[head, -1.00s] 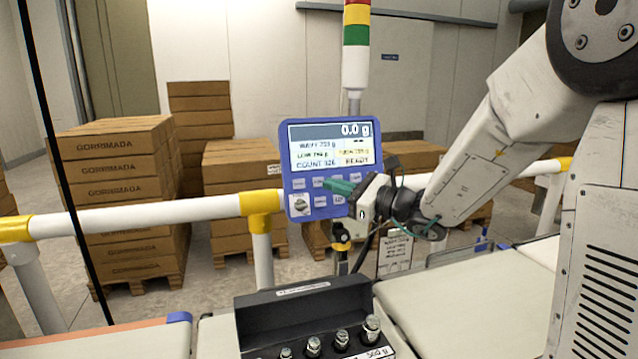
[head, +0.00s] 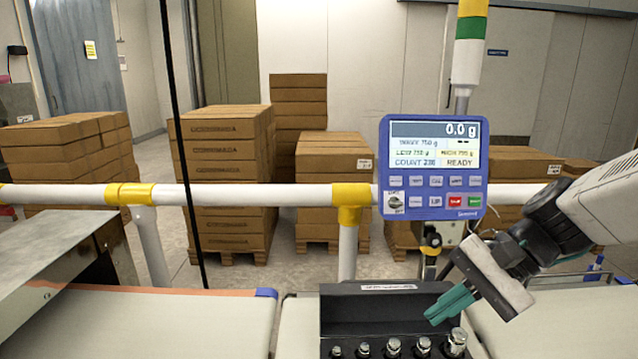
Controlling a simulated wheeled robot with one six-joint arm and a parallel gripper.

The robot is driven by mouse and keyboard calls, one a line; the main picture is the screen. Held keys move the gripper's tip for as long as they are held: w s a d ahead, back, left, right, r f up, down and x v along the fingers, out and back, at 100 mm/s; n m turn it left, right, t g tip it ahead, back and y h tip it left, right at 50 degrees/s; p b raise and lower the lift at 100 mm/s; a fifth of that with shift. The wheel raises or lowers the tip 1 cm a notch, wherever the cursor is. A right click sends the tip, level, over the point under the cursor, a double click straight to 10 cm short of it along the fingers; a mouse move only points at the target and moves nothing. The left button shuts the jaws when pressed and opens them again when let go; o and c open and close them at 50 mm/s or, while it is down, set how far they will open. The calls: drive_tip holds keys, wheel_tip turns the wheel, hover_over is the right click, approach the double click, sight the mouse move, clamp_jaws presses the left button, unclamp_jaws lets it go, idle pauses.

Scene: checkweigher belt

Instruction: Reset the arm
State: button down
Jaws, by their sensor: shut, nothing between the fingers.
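My gripper (head: 432,318) is at the lower right in the head view, with green fingers pointing down and to the left. It is shut and empty. Its fingertips appear just over the right part of an open black case of metal weights; whether they touch it I cannot tell. The blue control panel (head: 433,168) stands up and to the left of my gripper's wrist, apart from it. Its screen reads 0.0 g and READY.
The black weight case (head: 345,312) sits between two pale belts (head: 170,318). A white rail with yellow joints (head: 260,194) runs behind. Stacked cartons (head: 222,170) stand beyond it. A grey metal cover (head: 50,255) is at left. A signal tower (head: 467,50) rises above the panel.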

drive_tip(key=s+d+r+n+t+h, duration=0.1)
drive_tip(key=s+d+r+n+h, duration=0.1)
drive_tip(key=s+d+n+h, duration=0.5)
drive_tip(key=s+d+h, duration=0.1)
drive_tip(key=s, duration=0.4)
drive_tip(key=shift+d+n+h, duration=0.15)
drive_tip(key=shift+n+h, duration=0.15)
drive_tip(key=shift+h, duration=0.1)
